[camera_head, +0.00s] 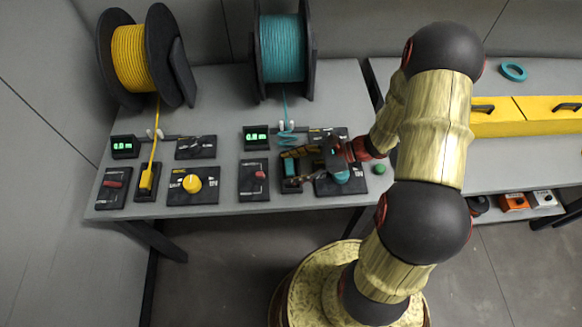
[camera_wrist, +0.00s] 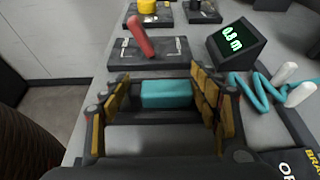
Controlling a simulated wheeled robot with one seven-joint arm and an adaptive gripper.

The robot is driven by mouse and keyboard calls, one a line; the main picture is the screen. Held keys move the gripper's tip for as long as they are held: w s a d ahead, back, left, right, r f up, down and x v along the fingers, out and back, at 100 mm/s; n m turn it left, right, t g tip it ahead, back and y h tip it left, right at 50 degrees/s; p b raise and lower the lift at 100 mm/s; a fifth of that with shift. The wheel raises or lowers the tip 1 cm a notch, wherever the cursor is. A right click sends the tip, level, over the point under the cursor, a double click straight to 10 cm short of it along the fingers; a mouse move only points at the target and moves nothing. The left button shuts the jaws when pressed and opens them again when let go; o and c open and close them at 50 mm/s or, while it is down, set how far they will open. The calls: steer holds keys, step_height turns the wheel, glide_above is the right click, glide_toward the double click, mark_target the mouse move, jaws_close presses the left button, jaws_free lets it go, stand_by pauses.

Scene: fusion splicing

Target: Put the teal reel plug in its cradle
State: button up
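The teal reel plug (camera_head: 290,167) sits low at the dark cradle (camera_head: 290,187) near the middle of the left bench. In the wrist view the plug is a teal block (camera_wrist: 166,94) between the two fingers. My gripper (camera_head: 295,169) reaches in from the right with its fingers on either side of the plug. In the wrist view the fingers of my gripper (camera_wrist: 160,88) are spread, with a clear gap on the left and a small one on the right. Part of the cradle is hidden by the gripper, so I cannot tell how fully the plug is seated.
The teal reel (camera_head: 282,48) feeds a coiled line past white pegs (camera_wrist: 290,82). A display (camera_wrist: 234,44) and a red-levered panel (camera_wrist: 148,52) stand close to the fingers. The yellow plug (camera_head: 147,180) is in its own cradle. A teal knob (camera_head: 341,177) lies beneath my wrist.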

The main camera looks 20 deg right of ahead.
steer(key=shift+o, duration=0.4)
steer(key=shift+s+a+f, duration=0.25)
steer(key=shift+s+f, duration=0.2)
steer(key=shift+f, duration=0.3)
steer(key=shift+r, duration=0.1)
steer(key=p+v, duration=0.1)
steer(key=v, duration=0.3)
steer(key=r+p+v, duration=0.1)
steer(key=p+v, duration=0.1)
steer(key=v, duration=0.2)
steer(key=w+p+v, duration=0.1)
steer(key=v, duration=0.3)
steer(key=shift+s+d+r, duration=0.1)
steer(key=shift+r, duration=0.65)
steer(key=s+a+r+n+h, duration=0.3)
steer(key=r+n+h, duration=0.1)
steer(key=r+n, duration=0.3)
steer(key=s+a+r+n+t+h, duration=0.1)
steer(key=s+a+r+n+h, duration=0.3)
steer(key=r+n, duration=0.3)
steer(key=s+a+r+n+h, duration=0.3)
steer(key=r+n+h, duration=0.2)
steer(key=r, duration=0.7)
steer(key=shift+s+a+n, duration=0.2)
steer(key=shift+s+n, duration=0.05)
steer(key=shift+n, duration=0.95)
